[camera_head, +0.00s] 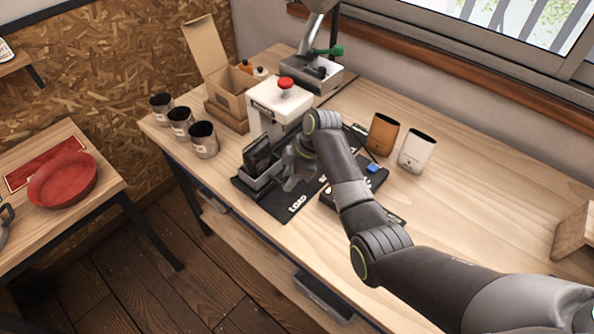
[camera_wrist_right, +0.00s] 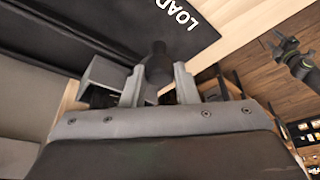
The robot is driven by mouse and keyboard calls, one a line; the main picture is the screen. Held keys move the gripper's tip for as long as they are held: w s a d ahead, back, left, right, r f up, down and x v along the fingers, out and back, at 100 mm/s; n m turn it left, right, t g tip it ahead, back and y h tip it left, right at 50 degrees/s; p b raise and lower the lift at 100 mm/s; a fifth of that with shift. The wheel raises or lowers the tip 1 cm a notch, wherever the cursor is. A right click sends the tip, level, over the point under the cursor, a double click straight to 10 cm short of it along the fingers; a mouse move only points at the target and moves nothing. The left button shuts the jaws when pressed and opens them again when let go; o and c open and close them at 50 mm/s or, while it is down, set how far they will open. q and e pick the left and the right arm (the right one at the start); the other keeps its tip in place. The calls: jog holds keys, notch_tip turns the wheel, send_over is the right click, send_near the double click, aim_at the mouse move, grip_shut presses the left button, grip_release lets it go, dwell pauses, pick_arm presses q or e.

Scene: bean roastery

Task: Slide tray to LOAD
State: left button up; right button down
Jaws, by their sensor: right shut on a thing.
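A grey tray (camera_head: 263,183) holds an upright dark bag (camera_head: 257,155) and sits on the black mat (camera_head: 277,207) in front of the white machine. White LOAD lettering (camera_head: 298,203) lies on the mat, to the right of the tray in the head view; it also shows in the right wrist view (camera_wrist_right: 176,14). My right gripper (camera_head: 292,176) is at the tray's right side. In the right wrist view its fingers (camera_wrist_right: 158,84) close around a dark knob (camera_wrist_right: 158,62). A dark arm with a green ring, apparently my left (camera_wrist_right: 287,55), shows there; its jaws are unclear.
The white machine with a red button (camera_head: 286,84) stands behind the tray. Several dark-mouthed cups (camera_head: 203,140) stand to the left. An open cardboard box (camera_head: 232,93) is behind them. Brown (camera_head: 382,135) and white (camera_head: 416,152) pouches stand right of my forearm. The table's right part is mostly clear.

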jog(key=shift+s+a, duration=0.15)
pick_arm(q)
jog(key=shift+w+a+r, duration=0.15)
jog(key=shift+a+r, duration=0.05)
jog(key=shift+a, duration=0.25)
pick_arm(e)
jog(key=shift+f, duration=0.1)
pick_arm(q)
jog(key=shift+d, duration=0.15)
pick_arm(e)
jog(key=c, duration=1.5)
grip_release()
jog(key=o, duration=0.3)
pick_arm(q)
jog(key=shift+s+d+f, duration=0.15)
jog(key=shift+s+d, duration=0.15)
jog(key=shift+d, duration=0.05)
pick_arm(e)
jog(key=shift+o, duration=0.3)
